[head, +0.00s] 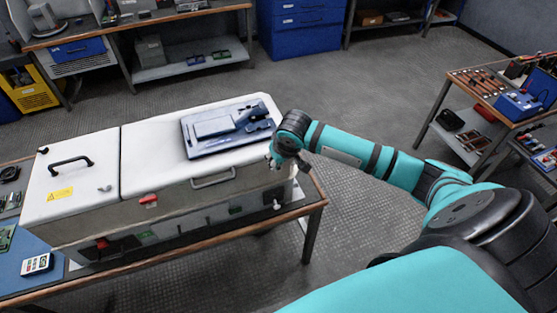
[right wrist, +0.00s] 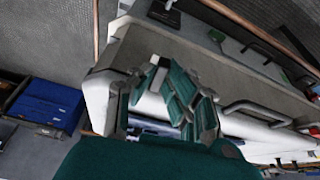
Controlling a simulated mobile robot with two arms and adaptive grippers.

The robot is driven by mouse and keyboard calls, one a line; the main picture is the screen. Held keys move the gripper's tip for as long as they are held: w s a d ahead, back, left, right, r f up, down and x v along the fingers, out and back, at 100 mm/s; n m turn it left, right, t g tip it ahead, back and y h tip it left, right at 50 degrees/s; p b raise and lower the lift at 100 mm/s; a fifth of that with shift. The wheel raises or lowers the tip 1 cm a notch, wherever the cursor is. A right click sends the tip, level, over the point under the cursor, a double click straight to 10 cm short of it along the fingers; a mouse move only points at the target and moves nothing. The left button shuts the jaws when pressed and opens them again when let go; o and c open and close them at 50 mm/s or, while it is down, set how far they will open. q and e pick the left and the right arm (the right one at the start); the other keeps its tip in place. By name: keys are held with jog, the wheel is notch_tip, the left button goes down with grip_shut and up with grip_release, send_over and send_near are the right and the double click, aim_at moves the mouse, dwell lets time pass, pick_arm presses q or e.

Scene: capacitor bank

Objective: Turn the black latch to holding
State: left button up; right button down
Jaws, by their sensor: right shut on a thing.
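The capacitor bank is a long case with white lids (head: 150,155) on a table. My right gripper (head: 276,160) is at the right end of the larger lid's front edge, at the case's corner. It is shut on a small part there, which I take to be the black latch; the latch is mostly hidden by the fingers. In the right wrist view the teal fingers (right wrist: 163,75) reach the case's edge. A red latch (head: 148,201) sits at the other end of the same lid edge. My left gripper is not in view.
A blue-grey tray with a device (head: 228,127) lies on the lid. A grey handle (head: 213,179) is on the case's front, and a black handle (head: 70,164) on the left lid. A tool cart (head: 484,88) stands at right. The floor between is clear.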

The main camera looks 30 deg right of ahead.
jog(key=shift+w+r+m, duration=0.15)
jog(key=shift+m, duration=0.35)
jog(key=c, duration=1.6)
grip_release()
jog(key=v, duration=1.2)
jog(key=shift+a, duration=0.2)
